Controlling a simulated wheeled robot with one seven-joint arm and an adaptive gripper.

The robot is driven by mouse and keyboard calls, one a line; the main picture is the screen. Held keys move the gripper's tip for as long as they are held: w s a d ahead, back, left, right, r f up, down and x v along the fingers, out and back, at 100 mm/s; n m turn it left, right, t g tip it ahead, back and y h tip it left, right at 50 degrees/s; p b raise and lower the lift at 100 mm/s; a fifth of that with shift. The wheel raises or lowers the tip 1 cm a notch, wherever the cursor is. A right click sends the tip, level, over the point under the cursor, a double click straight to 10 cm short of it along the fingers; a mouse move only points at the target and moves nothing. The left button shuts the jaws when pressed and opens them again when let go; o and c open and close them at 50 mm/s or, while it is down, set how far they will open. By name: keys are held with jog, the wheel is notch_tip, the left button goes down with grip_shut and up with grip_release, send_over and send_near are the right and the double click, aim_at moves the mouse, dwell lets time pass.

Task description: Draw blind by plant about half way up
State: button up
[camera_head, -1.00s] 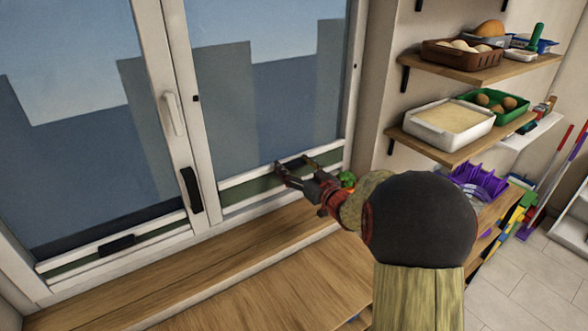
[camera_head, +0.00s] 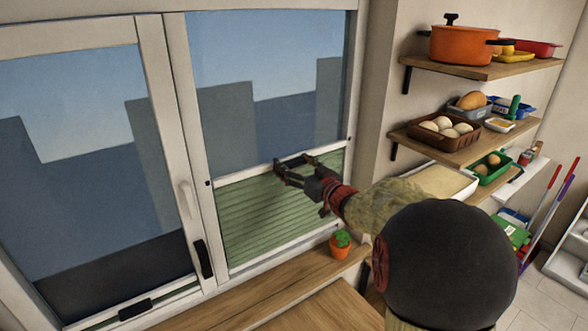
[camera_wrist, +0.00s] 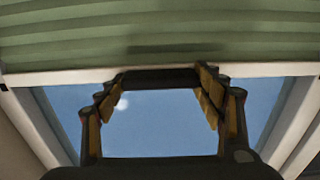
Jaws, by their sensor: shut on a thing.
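The green pleated blind (camera_head: 270,215) by the plant covers the lower part of the right window pane, below its white top rail (camera_head: 245,178). Clear glass shows above the rail. The potted plant (camera_head: 341,245), green in an orange pot, stands on the wooden sill at the window's lower right corner. My gripper (camera_head: 297,163) is at the rail, shut on its dark handle. In the wrist view, the dark handle (camera_wrist: 160,78) lies between the fingers of my gripper (camera_wrist: 160,84), against the white rail, with green pleats beyond. My gripper partly hides the handle in the head view.
The left window has its own blind, folded low, with a black handle (camera_head: 135,309). A black window handle (camera_head: 202,259) is on the frame between the panes. Shelves with an orange pot (camera_head: 462,45), a brown basket (camera_head: 441,131) and other containers stand close on the right.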

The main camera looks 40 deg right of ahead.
jog(key=shift+r, duration=0.75)
jog(key=o, duration=1.7)
jog(key=shift+w+f, duration=0.2)
jog(key=shift+s, duration=0.1)
jog(key=s, duration=1.1)
jog(key=shift+s+a, duration=0.35)
jog(key=shift+s, duration=0.05)
